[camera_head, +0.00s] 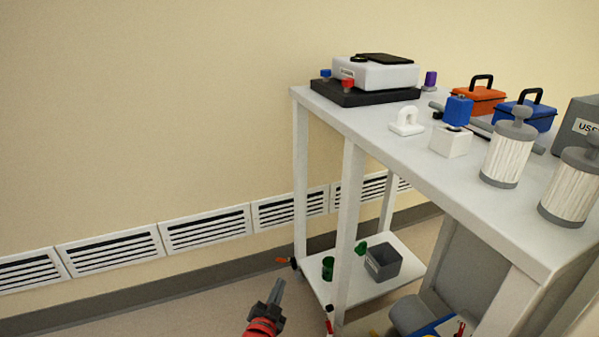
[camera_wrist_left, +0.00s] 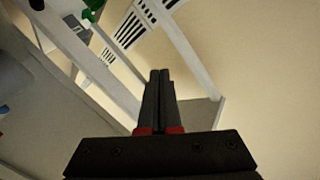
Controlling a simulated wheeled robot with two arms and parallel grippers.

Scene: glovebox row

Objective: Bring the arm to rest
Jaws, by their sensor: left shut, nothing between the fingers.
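My left gripper (camera_head: 276,292) is low in the head view, left of the table's legs and below the tabletop. Its red wrist shows at the bottom edge. In the left wrist view its two dark fingers (camera_wrist_left: 160,75) lie together, shut and empty. They point toward the white table frame and touch nothing that I can make out. My right gripper is not in either view.
A white table (camera_head: 440,165) stands at the right, carrying a scale (camera_head: 375,72), toolboxes (camera_head: 478,98) and filter canisters (camera_head: 508,155). Its lower shelf (camera_head: 400,270) holds a grey bin (camera_head: 383,263) and green items. Floor left of it is clear, before a vented wall (camera_head: 205,230).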

